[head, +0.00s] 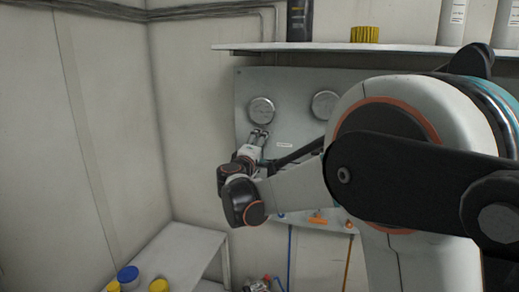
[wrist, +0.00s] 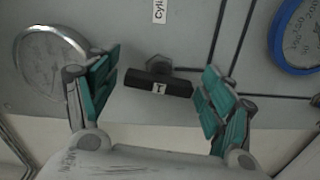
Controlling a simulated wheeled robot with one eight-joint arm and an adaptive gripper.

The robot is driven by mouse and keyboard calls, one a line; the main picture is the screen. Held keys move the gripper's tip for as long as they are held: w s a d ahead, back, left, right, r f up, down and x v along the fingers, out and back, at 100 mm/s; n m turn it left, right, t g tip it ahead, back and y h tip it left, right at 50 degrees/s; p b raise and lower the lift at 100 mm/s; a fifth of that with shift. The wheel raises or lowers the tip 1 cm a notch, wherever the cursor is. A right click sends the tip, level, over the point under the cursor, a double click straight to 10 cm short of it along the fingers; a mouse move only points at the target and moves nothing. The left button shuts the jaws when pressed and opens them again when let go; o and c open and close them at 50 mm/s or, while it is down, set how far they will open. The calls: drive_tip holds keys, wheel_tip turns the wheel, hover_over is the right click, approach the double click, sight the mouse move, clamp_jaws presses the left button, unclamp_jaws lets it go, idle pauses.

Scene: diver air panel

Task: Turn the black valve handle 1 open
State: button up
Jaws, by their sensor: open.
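The black valve handle (wrist: 158,86) is a short bar with a white tag, in the middle of the wrist view. It lies crosswise in the picture, on a dark hex fitting (wrist: 158,63) at the grey panel (head: 300,85). My gripper (wrist: 160,72) is open, with teal finger pads to the left and right of the handle. The right pad is close to the bar's right end; I cannot tell if it touches. There is a clear gap on the left. In the head view my gripper (head: 259,134) is at the panel below the left gauge, and the handle cannot be made out.
Two round gauges, left (head: 261,110) and right (head: 325,104), sit on the panel. A blue-rimmed gauge (wrist: 296,38) is right in the wrist view. A shelf (head: 340,47) with bottles is above. An orange handle (head: 318,219) sits low on the panel. A white table (head: 180,250) is lower left.

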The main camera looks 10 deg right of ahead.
drive_tip(key=v, duration=0.7)
drive_tip(key=shift+s+a, duration=0.15)
drive_tip(key=shift+s, duration=0.05)
